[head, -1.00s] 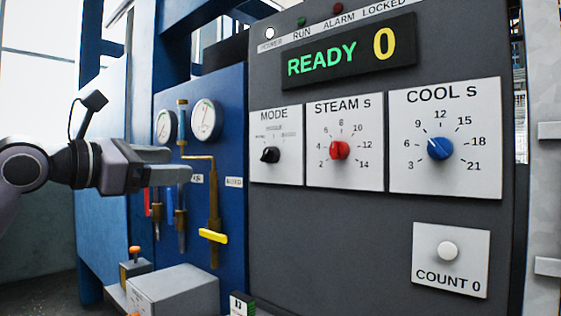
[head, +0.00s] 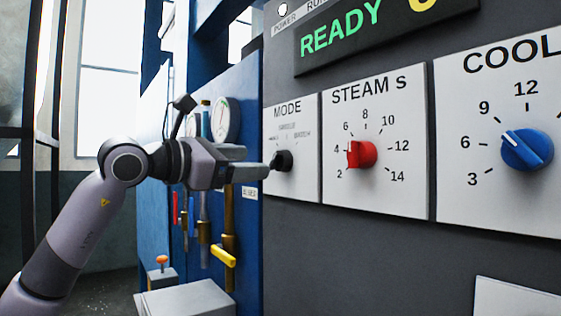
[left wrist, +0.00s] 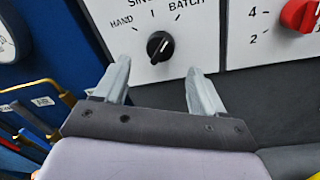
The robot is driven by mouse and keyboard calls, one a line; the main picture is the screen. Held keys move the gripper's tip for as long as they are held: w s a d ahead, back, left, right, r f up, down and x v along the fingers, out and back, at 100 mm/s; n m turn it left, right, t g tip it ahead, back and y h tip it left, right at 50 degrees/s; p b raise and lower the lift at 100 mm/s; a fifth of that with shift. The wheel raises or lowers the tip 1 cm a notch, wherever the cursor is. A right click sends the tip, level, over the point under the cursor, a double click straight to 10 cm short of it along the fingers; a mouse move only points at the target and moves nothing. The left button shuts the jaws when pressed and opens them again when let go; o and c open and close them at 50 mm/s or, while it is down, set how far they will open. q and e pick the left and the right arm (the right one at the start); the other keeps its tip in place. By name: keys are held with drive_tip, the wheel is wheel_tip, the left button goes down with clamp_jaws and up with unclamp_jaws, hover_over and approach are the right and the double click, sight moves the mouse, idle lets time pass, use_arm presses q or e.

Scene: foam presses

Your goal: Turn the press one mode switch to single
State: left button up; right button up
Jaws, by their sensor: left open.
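The mode switch (head: 282,161) is a black knob on a white plate (head: 309,184) marked MODE, at the left of the grey panel. In the left wrist view the mode switch (left wrist: 160,46) sits under the labels HAND, a partly cut-off SIN..., and BATCH. Its pale pointer mark is too small to read its setting surely. My left gripper (head: 257,172) is level with the knob, just left of it in the head view. In the left wrist view my left gripper (left wrist: 160,82) is open and empty, its fingers spread below and either side of the knob. My right gripper is not in view.
The red steam knob (head: 361,154) and blue cool knob (head: 526,150) are to the right. A READY display (head: 345,38) is above. A blue panel with gauges (head: 222,120) and a yellow-handled valve (head: 223,255) lies left, near my gripper.

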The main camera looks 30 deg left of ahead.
sight(273, 161)
use_arm(q)
drive_tip(key=p+x, duration=0.1)
drive_tip(key=x, duration=0.4)
drive_tip(key=shift+d+r, duration=0.1)
drive_tip(key=shift+w+d+p, duration=0.15)
drive_tip(key=shift+w+p, duration=0.15)
drive_tip(key=shift+w, duration=0.15)
drive_tip(key=shift+c, duration=0.3)
drive_tip(key=c, duration=1)
